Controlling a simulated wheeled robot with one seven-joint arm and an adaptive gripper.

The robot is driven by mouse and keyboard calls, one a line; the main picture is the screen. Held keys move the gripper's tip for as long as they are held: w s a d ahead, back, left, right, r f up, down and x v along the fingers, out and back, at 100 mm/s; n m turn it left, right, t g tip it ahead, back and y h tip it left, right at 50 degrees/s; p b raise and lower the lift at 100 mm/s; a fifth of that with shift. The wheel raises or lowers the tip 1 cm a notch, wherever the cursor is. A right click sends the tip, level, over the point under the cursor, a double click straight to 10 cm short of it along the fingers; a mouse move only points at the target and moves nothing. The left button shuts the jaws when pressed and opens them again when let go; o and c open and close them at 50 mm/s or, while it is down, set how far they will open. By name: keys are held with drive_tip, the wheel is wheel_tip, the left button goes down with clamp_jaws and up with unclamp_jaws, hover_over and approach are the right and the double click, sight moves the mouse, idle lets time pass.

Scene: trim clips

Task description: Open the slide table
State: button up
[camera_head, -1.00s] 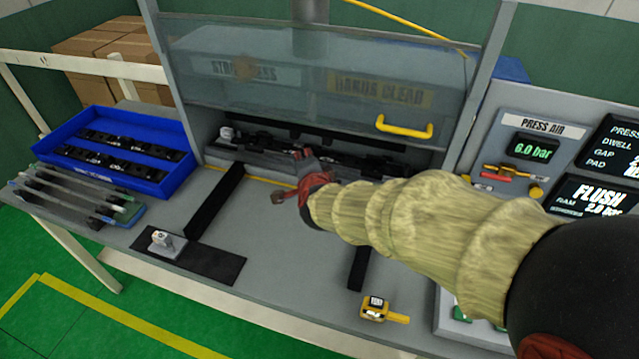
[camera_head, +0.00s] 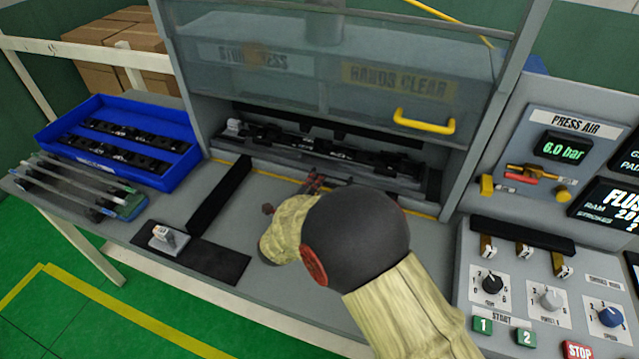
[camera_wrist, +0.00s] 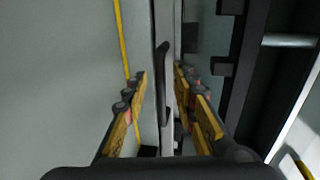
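The slide table (camera_head: 265,148) sits inside the press opening, under the clear guard, with a dark fixture and long black parts on it. My gripper (camera_wrist: 160,78) is close to the front of the opening. In the wrist view its two yellow-padded fingers are apart. A thin black bar handle (camera_wrist: 163,88) on a grey front face shows between them; I cannot tell if either finger touches it. In the head view my arm hides most of the gripper and the handle; only dark red finger parts show.
The clear guard (camera_head: 300,75) with its yellow handle (camera_head: 424,122) hangs above the opening. A blue tray (camera_head: 120,150) and grey rods stand left. A black mat (camera_head: 215,262) holds a small clip. A control panel (camera_head: 520,300) stands right.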

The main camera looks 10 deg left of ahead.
drive_tip(key=shift+x, duration=1.3)
drive_tip(key=shift+c, duration=0.8)
clamp_jaws()
